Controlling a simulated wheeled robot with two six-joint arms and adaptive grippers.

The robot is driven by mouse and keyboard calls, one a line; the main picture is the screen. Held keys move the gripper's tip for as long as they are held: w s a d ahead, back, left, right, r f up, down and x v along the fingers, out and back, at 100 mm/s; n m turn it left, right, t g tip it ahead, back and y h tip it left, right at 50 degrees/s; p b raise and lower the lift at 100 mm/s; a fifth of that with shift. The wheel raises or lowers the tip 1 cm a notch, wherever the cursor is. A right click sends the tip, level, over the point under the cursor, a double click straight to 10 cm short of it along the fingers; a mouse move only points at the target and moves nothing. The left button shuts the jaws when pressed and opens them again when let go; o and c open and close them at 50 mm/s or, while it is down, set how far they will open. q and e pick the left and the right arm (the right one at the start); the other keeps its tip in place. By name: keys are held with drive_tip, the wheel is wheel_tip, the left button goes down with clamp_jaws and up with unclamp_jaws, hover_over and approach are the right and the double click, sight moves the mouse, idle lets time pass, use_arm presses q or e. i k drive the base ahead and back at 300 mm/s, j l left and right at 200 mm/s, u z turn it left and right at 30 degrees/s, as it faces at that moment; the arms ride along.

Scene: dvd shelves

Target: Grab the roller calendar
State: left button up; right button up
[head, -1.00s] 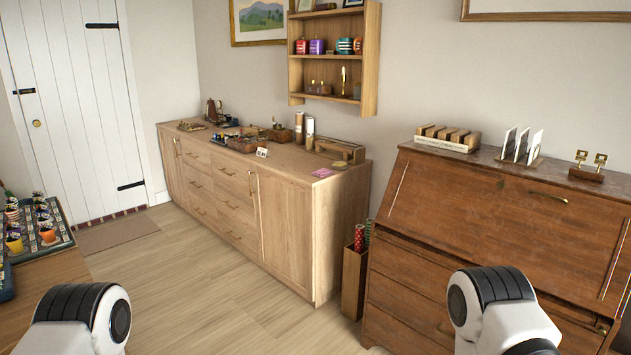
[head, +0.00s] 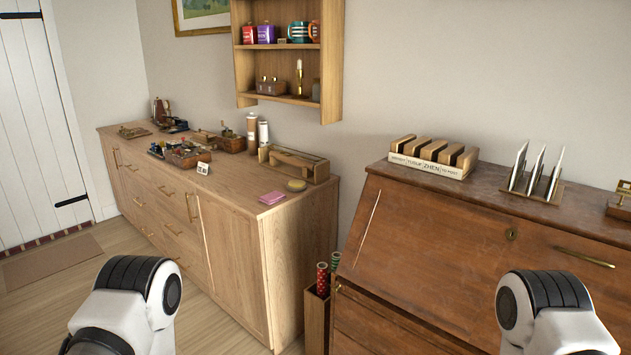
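I cannot tell for sure which thing is the roller calendar. A small wooden block with little brass-coloured knobs (head: 271,87) stands on the lower level of the wall shelf. A small white card with dark print (head: 203,168) stands on the sideboard, too small to read. A wooden rack with a lettered front (head: 431,160) stands on the bureau. Only white and black links of my two arms show at the bottom. Neither gripper is in view.
The pale wooden sideboard (head: 230,205) carries a wooden case (head: 293,166), pink notes (head: 272,198) and several small items. The brown bureau (head: 440,240) is to its right, with a card holder (head: 534,185). Wrapped rolls (head: 322,278) stand between them. Floor is open at left.

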sight(277, 88)
drive_tip(key=i+j+u, duration=0.15)
drive_tip(key=i+u, duration=1)
